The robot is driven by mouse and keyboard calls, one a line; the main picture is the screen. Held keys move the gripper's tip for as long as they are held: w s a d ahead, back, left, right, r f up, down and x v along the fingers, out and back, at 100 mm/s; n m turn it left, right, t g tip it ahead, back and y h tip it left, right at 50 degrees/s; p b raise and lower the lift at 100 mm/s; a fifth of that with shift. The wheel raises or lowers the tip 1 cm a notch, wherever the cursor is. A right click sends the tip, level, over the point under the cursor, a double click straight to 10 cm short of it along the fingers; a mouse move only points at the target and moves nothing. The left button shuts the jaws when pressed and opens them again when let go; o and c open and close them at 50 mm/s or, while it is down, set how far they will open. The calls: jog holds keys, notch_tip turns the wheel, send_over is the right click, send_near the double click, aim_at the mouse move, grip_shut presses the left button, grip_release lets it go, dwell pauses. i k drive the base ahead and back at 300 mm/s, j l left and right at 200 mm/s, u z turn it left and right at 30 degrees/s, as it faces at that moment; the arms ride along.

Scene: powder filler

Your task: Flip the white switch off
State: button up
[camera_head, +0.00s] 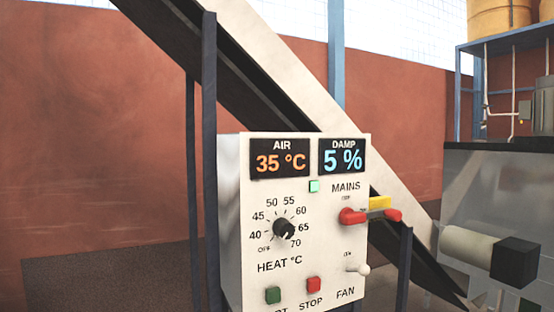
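The white switch (360,269) is a small lever with a rounded tip, low on the right side of the control panel (331,240). Small lettering, apparently ON, stands above it, and FAN is printed below left. The lever sticks outward toward the right; I cannot tell which setting it is in. Nothing touches it. My gripper is not in view.
A red MAINS handle (370,216) with a yellow plate (379,203) sits above the switch. A black HEAT knob (284,229), green button (273,295) and red STOP button (313,285) are to the left. A sloping conveyor (290,75) passes behind the panel.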

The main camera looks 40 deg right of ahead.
aim_at(364, 269)
jog(key=z, duration=1.7)
